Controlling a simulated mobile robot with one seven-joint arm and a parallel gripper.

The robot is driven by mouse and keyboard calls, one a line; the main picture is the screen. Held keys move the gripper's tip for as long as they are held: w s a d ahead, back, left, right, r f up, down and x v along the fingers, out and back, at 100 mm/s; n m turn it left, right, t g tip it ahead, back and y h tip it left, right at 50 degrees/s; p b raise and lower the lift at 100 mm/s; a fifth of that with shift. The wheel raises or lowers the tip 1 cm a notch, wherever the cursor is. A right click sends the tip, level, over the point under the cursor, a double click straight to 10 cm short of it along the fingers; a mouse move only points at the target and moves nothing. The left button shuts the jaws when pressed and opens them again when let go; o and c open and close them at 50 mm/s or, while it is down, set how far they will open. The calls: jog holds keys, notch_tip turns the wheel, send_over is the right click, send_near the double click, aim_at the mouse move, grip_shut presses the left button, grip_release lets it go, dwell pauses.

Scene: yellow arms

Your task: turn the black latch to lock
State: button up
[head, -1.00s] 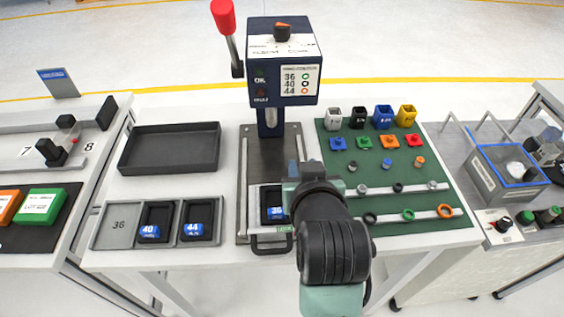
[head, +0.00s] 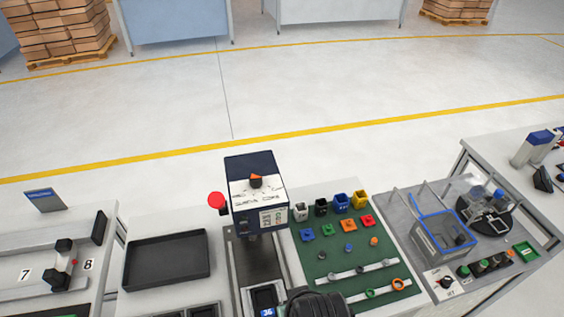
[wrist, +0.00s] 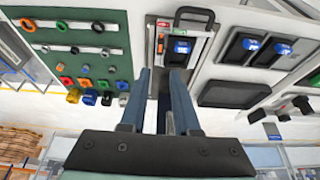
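In the wrist view a dark block with a blue label (wrist: 181,47) sits in the fixture (wrist: 205,41) on the press plate, just beyond my fingertips. A narrow strip of small black and red-orange parts (wrist: 161,44) lies left of the block. The black latch may be among these parts, but I cannot tell for sure. A black loop handle (wrist: 194,14) is at the fixture's outer edge. My gripper (wrist: 164,78) is open, its two blue-grey fingers apart, with nothing visibly held. In the head view my arm covers the fixture's right side, and my fingers are hidden.
The press head (head: 254,195) with its red lever knob (head: 217,200) stands behind the fixture. A green parts board (head: 345,262) is to its right, an empty black tray (head: 167,260) to its left. A labelled-block tray (wrist: 290,60) shows in the wrist view.

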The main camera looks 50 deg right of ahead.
jog(key=p+x, duration=0.1)
jog(key=x, duration=1.1)
jog(key=shift+w+d+f, duration=0.15)
jog(key=shift+f, duration=0.2)
grip_shut()
